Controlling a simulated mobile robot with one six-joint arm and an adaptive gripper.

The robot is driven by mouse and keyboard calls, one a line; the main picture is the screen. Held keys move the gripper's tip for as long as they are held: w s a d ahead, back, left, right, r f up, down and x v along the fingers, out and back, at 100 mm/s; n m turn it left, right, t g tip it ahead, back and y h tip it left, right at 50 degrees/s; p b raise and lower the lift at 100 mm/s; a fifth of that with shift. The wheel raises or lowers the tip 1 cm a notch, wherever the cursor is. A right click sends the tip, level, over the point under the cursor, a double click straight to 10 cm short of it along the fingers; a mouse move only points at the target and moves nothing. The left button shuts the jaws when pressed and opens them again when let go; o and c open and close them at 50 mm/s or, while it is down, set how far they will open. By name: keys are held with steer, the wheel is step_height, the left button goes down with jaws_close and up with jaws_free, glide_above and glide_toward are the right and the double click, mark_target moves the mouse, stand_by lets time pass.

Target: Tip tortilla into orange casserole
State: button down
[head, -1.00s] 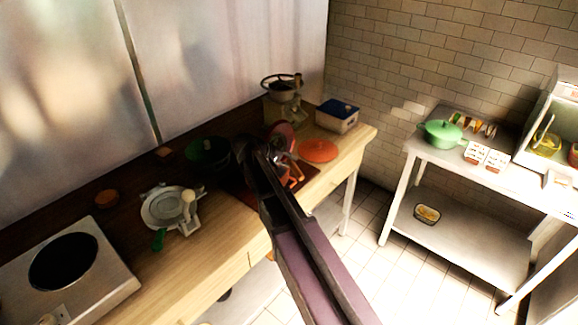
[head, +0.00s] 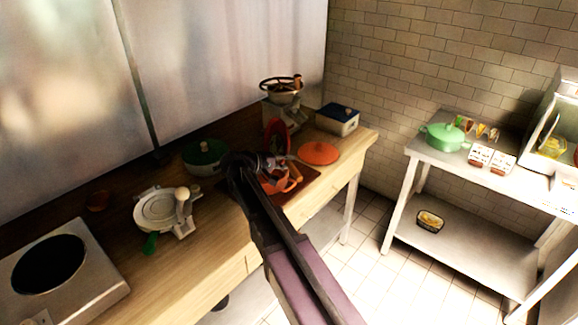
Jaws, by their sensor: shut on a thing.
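The orange casserole (head: 283,181) stands open on a dark reddish board on the wooden counter, partly hidden behind my arm. Its handles and orange-brown inside show. My gripper (head: 268,161) is at the casserole's back left edge, dark and largely hiding its own fingertips. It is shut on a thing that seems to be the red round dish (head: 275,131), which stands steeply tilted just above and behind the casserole. The grip itself is hidden. I cannot make out the tortilla clearly.
An orange lid (head: 318,152) lies right of the casserole. A dark green pot (head: 205,156), a grey press (head: 160,211) and a hot plate (head: 50,265) stand to the left. A food mill (head: 284,92) and a blue-lidded box (head: 338,118) are behind.

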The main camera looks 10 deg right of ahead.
steer(key=shift+a+f+h+b, duration=0.25)
steer(key=shift+h+b, duration=0.55)
steer(key=shift+b, duration=0.45)
steer(key=shift+a+h+b, duration=0.2)
steer(key=shift+h+b, duration=0.2)
steer(key=shift+b, duration=0.4)
steer(key=b, duration=0.1)
steer(key=a+h+b, duration=0.1)
steer(key=b, duration=0.1)
steer(key=shift+s+f+t+h, duration=0.2)
steer(key=shift+f+t+h, duration=0.1)
steer(key=shift+t, duration=0.1)
steer(key=shift+a+h+b, duration=0.1)
steer(key=shift+h+b, duration=0.2)
steer(key=shift+b, duration=0.25)
steer(key=h+b, duration=0.1)
steer(key=a+h+b, duration=0.1)
steer(key=b, duration=0.1)
steer(key=a+b, duration=0.1)
steer(key=b, duration=0.1)
steer(key=shift+s+f+t+h, duration=0.25)
steer(key=shift+f+t+h, duration=0.15)
steer(key=shift+a+h+b, duration=0.15)
steer(key=shift+h+b, duration=0.15)
steer(key=shift+b, duration=0.25)
steer(key=shift+r, duration=0.2)
